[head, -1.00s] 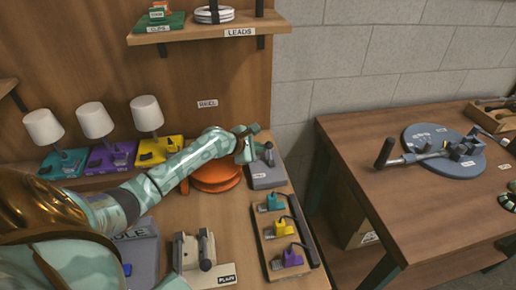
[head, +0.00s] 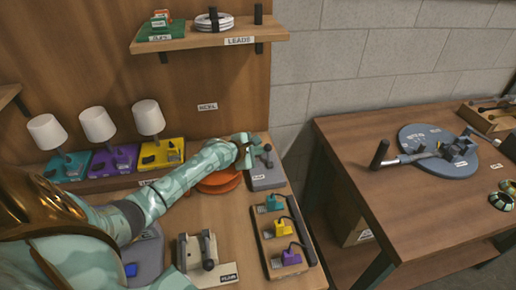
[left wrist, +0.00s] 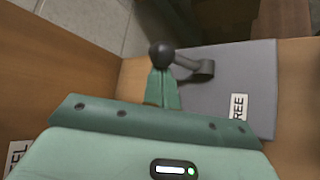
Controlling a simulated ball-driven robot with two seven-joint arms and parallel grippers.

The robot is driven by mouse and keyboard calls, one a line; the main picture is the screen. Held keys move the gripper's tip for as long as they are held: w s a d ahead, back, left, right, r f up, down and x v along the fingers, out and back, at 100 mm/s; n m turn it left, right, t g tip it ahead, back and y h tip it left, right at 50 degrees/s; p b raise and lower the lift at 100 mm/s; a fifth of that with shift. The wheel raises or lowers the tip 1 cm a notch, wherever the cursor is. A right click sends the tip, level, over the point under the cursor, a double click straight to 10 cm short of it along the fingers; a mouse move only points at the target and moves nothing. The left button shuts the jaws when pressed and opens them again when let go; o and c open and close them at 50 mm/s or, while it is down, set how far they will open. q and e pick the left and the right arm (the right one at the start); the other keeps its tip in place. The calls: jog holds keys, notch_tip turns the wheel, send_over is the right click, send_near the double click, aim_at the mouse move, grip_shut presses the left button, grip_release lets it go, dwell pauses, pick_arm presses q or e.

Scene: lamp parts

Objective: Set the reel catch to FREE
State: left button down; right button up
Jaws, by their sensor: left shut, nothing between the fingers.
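The reel catch is a grey block (head: 268,179) with a dark ball-ended lever, right of the orange reel (head: 218,186) in the head view. My left gripper (head: 243,151) is shut and empty beside the lever, on its left. In the left wrist view the shut fingertips (left wrist: 163,88) are just below the lever's black ball (left wrist: 161,54) in the picture; whether they touch it I cannot tell. The lever's arm (left wrist: 198,70) runs right from the ball over the grey block (left wrist: 225,68). A label (left wrist: 238,107) reading "REE", its start unclear, is on the block. My right gripper is not in view.
A tray (head: 265,262) with teal, yellow and purple plugs stands in front of the catch. Another grey lever fixture (head: 190,259) is nearer me. Three lamps stand at the left. A shelf (head: 190,42) hangs above; a second table (head: 390,205) is at right.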

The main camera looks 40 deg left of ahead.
aim_at(269, 150)
pick_arm(q)
jog(key=shift+s+d+r+m+t+y+p, duration=0.2)
jog(key=shift+d+r+m+t+y+p, duration=0.15)
jog(key=shift+p, duration=0.6)
jog(key=shift+s+d+r+m+t+p, duration=0.25)
jog(key=shift+m+t+p, duration=0.1)
jog(key=shift+t+p, duration=0.2)
jog(key=shift+s+d+f+m+t+y, duration=0.1)
jog(key=shift+s+d+m+t+y, duration=0.2)
jog(key=shift+m+t+y, duration=0.25)
jog(key=shift+s+d+f+m+t+y+b, duration=0.1)
jog(key=shift+s+d+m+t+y+b, duration=0.3)
jog(key=shift+m+t, duration=0.45)
jog(key=shift+s+d+t, duration=0.25)
jog(key=shift+d+t, duration=0.1)
jog(key=shift+t, duration=0.15)
jog(key=shift+s+d, duration=0.3)
jog(key=shift+d, duration=0.05)
jog(key=shift+f+p, duration=0.1)
jog(key=shift+p, duration=0.2)
jog(key=shift+s, duration=0.15)
